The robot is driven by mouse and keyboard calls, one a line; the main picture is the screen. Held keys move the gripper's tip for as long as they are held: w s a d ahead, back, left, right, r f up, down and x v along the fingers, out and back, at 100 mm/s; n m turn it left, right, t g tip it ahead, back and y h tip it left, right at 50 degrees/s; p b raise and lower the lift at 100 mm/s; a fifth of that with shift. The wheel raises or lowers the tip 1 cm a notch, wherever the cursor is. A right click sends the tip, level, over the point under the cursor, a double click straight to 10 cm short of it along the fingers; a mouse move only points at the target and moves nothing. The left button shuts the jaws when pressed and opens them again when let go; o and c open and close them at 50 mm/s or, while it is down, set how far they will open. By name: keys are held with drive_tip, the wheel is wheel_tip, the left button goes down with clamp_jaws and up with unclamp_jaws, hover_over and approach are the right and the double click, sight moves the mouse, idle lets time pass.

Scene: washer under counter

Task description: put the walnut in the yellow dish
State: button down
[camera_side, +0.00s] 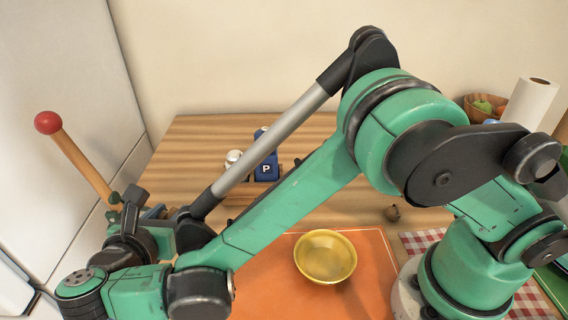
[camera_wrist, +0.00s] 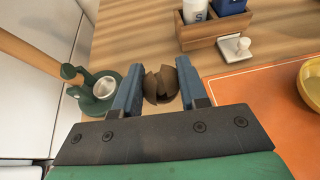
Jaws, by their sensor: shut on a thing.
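A brown, rounded thing with a jagged, cracked top, which looks like the walnut (camera_wrist: 161,85), is between the two blue fingers of my gripper (camera_wrist: 160,88) in the wrist view. My gripper is shut on it. In the side view my gripper is mostly hidden behind my arm at the left, and the held thing cannot be made out. The yellow dish (camera_side: 325,257) stands on the orange mat, well to the right of my gripper. Its edge shows at the right of the wrist view (camera_wrist: 311,88). The visible inside of the dish looks empty.
A wooden caddy (camera_wrist: 212,30) with a white shaker and a blue container stands behind my gripper. A green stand (camera_wrist: 98,98) with a red-topped wooden post (camera_side: 75,155) is at left.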

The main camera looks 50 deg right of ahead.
wheel_tip(320, 180, down, 9)
drive_tip(key=shift+r, duration=0.1)
idle(0.3)
drive_tip(key=shift+f, duration=0.25)
drive_tip(key=shift+c, duration=2.4)
unclamp_jaws()
